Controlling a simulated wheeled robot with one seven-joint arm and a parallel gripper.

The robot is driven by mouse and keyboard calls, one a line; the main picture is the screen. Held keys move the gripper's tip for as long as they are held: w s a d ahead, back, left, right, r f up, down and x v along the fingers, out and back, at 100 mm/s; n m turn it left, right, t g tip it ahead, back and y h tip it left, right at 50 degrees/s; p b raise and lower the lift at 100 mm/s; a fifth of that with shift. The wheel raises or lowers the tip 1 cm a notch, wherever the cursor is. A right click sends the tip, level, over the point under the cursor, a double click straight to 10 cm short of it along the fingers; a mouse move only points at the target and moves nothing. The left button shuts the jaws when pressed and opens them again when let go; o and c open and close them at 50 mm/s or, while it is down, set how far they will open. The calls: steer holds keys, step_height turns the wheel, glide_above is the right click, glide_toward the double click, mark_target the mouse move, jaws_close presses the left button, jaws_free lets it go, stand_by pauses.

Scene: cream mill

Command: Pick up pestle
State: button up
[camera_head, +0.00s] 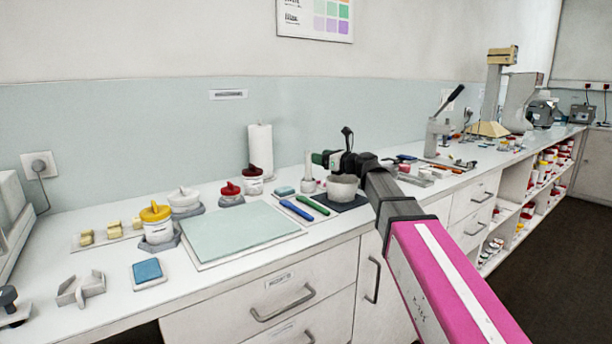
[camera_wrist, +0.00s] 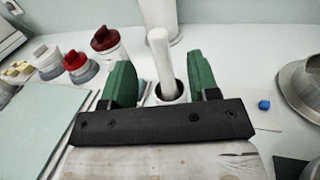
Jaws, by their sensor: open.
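The pestle (camera_head: 308,163) is a pale rod standing upright in a small white holder (camera_head: 308,186) on the bench. In the wrist view the pestle (camera_wrist: 160,55) leans slightly and its lower end is inside the round holder (camera_wrist: 181,94). My gripper (camera_head: 325,159) is just right of the pestle in the head view, above the bench. In the wrist view my gripper (camera_wrist: 161,78) has its green fingers apart, one on each side of the pestle in the picture. I cannot tell whether either finger touches it.
A grey mortar bowl (camera_head: 343,188) stands on a dark mat, close to my gripper. A paper roll (camera_head: 260,150) stands behind the pestle. Red-lidded jars (camera_head: 253,180) are to the left. Blue and green tools (camera_head: 297,210) lie in front. A pale green board (camera_head: 240,234) lies left.

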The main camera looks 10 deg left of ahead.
steer(key=x, duration=0.8)
steer(key=shift+r, duration=0.25)
steer(key=c, duration=1)
